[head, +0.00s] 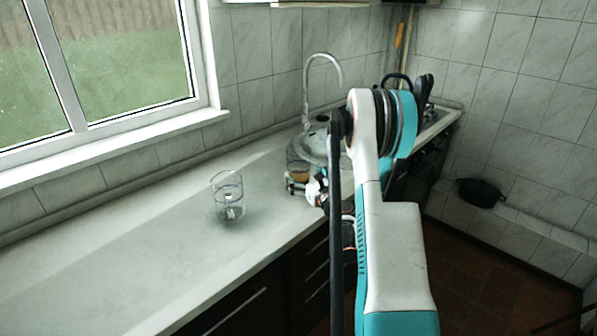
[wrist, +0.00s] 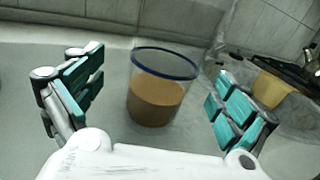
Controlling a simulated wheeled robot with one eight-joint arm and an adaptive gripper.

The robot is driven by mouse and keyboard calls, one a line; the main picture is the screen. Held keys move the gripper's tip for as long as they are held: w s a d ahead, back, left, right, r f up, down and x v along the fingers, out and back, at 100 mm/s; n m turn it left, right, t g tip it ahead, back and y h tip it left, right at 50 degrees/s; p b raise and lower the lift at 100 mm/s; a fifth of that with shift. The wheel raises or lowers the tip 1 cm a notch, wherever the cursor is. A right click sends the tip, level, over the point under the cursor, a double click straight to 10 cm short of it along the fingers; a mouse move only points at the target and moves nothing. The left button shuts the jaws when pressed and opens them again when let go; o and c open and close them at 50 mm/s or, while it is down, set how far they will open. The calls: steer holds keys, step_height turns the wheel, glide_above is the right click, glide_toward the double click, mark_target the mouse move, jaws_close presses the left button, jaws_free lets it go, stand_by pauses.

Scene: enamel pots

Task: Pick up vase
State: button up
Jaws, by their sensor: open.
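A clear round glass vessel with a blue rim and a brown lower half, which I take for the vase (wrist: 156,98), stands upright on the counter in the wrist view. It is between the spread fingers of my gripper (wrist: 160,92), with a gap on both sides. My gripper is open and holds nothing. In the head view the vessel (head: 299,171) is small, near the sink, and partly hidden by my arm. My gripper (head: 304,188) is low beside it there, also partly hidden.
A clear glass cylinder (head: 228,198) stands on the counter (head: 120,265) to the left. A tap (head: 306,95) rises behind the vessel. A tan object (wrist: 272,89) is right of my fingers. A dark pot (head: 481,192) sits on the far right ledge. The left counter is bare.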

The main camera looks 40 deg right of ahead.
steer(key=x, duration=0.1)
steer(key=b+x, duration=0.1)
steer(key=x, duration=0.2)
steer(key=shift+w+d+f+b, duration=0.15)
steer(key=shift+d+b, duration=0.2)
steer(key=shift+b, duration=0.05)
steer(key=shift+w+d, duration=0.15)
steer(key=shift+w, duration=0.25)
steer(key=c, duration=1.7)
